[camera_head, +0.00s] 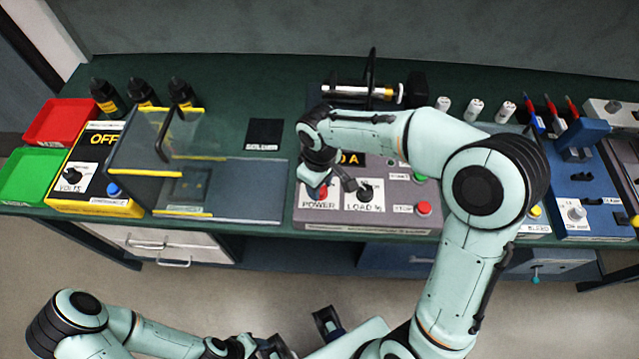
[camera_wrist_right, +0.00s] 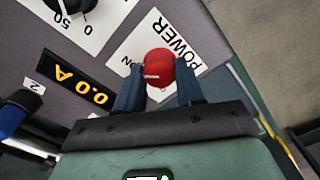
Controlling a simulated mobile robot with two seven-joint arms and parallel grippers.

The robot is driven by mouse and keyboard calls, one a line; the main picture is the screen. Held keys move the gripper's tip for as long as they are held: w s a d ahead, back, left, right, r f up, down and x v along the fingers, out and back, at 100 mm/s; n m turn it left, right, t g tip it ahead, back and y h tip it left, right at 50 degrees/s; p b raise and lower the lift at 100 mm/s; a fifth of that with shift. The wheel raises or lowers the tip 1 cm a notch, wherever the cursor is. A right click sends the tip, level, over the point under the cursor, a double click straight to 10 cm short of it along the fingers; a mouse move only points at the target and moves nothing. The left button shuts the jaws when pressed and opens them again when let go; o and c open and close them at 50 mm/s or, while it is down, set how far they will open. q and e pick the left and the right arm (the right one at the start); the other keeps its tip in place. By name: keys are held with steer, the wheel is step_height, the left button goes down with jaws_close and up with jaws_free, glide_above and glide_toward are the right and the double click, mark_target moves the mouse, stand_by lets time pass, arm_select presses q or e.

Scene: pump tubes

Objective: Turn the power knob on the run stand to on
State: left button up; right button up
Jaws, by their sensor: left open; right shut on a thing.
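The run stand (camera_head: 390,212) is a grey box on the green bench. Its red power knob (camera_head: 322,193) sits at the front left above the POWER label. In the right wrist view the red knob (camera_wrist_right: 157,62) stands between the two blue fingers of my right gripper (camera_wrist_right: 157,84), which is shut on it. A short white mark shows on the knob's near side, and a partly covered ON label is beside it. In the head view the right gripper (camera_head: 318,186) partly hides the knob. My left gripper (camera_head: 300,336) is open and empty, low in front of the bench.
The stand's display (camera_wrist_right: 72,80) reads 0.0 A. The LOAD knob (camera_head: 366,192) and red STOP button (camera_head: 423,208) are close to the right gripper. A yellow-edged clear guard (camera_head: 150,150) stands to the left. A blue device (camera_head: 590,200) stands to the right.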

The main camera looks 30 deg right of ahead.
stand_by(0.4)
steer(key=o, duration=1)
steer(key=shift+o, duration=0.2)
step_height(320, 180, up, 14)
steer(key=p, duration=0.1)
steer(key=shift+f+p, duration=0.25)
steer(key=shift+p, duration=0.15)
